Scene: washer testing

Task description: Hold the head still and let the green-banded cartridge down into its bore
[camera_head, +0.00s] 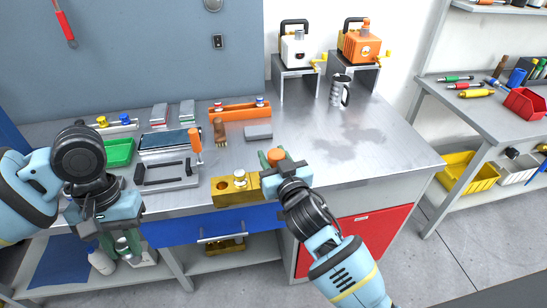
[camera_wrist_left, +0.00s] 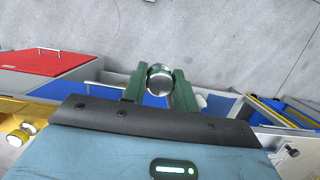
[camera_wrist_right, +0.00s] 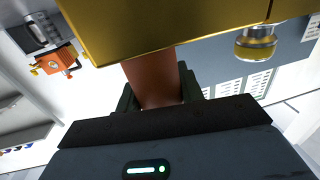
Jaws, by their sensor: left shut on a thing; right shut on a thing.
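The brass head (camera_head: 236,193) lies near the table's front edge. It has an open round bore (camera_head: 222,187) on its left and a silver, yellow-ringed cartridge (camera_head: 240,177) seated beside it. My right gripper (camera_head: 275,158) is shut on an orange-brown handle at the head's right end; the handle (camera_wrist_right: 154,82) shows between the fingers in the right wrist view, against the brass. My left gripper (camera_head: 120,243) is shut on a silver cartridge, off the table's front-left edge, away from the bore. The cartridge's round end (camera_wrist_left: 160,82) with a green rim shows in the left wrist view.
A grey fixture (camera_head: 168,173), an orange-handled tool (camera_head: 195,142), a green tray (camera_head: 119,152) and an orange rack (camera_head: 240,109) with cartridges stand behind and left of the head. A grey block (camera_head: 258,133) lies behind it. The table's right side is mostly clear.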

